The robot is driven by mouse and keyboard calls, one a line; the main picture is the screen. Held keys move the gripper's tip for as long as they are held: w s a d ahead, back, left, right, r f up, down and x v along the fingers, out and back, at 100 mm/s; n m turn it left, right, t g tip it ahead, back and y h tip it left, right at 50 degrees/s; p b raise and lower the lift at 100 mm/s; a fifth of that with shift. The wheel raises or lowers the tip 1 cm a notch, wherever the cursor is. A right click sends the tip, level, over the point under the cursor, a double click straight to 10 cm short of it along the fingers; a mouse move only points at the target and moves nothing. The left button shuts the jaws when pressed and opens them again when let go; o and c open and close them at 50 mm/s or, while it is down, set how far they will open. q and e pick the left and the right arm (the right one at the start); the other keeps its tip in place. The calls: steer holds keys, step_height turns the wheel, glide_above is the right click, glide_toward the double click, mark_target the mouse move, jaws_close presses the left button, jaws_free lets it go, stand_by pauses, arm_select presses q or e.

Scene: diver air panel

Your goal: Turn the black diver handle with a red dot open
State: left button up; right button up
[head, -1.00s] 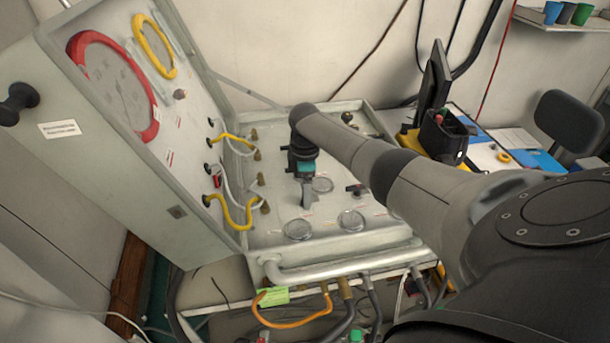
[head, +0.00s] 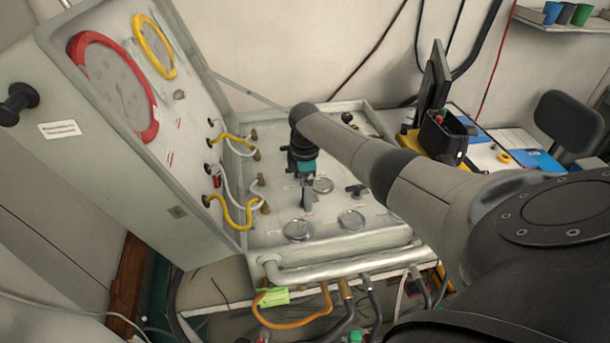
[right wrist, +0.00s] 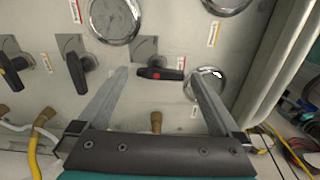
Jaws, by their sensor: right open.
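The black handle with a red dot (right wrist: 160,74) shows in the right wrist view, lying crosswise on the grey panel (right wrist: 140,98). My right gripper (right wrist: 158,75) is open, with its two fingers on either side of the handle in that view. Nothing is held, and I cannot tell whether a finger touches the handle. In the head view the right gripper (head: 307,206) points down over the panel in the open case. There I cannot make out the red-dot handle; the gripper appears to cover it. My left gripper is not in view.
Other black handles (right wrist: 78,72) sit to the left in the right wrist view. Round gauges (head: 298,230) surround the gripper. Yellow and white hoses (head: 232,212) run at the left. The raised lid (head: 130,140) stands on the left, and a metal pipe (head: 340,267) runs along the front.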

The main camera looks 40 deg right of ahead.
step_height(320, 180, up, 15)
steer(key=shift+r, duration=0.15)
stand_by(0.4)
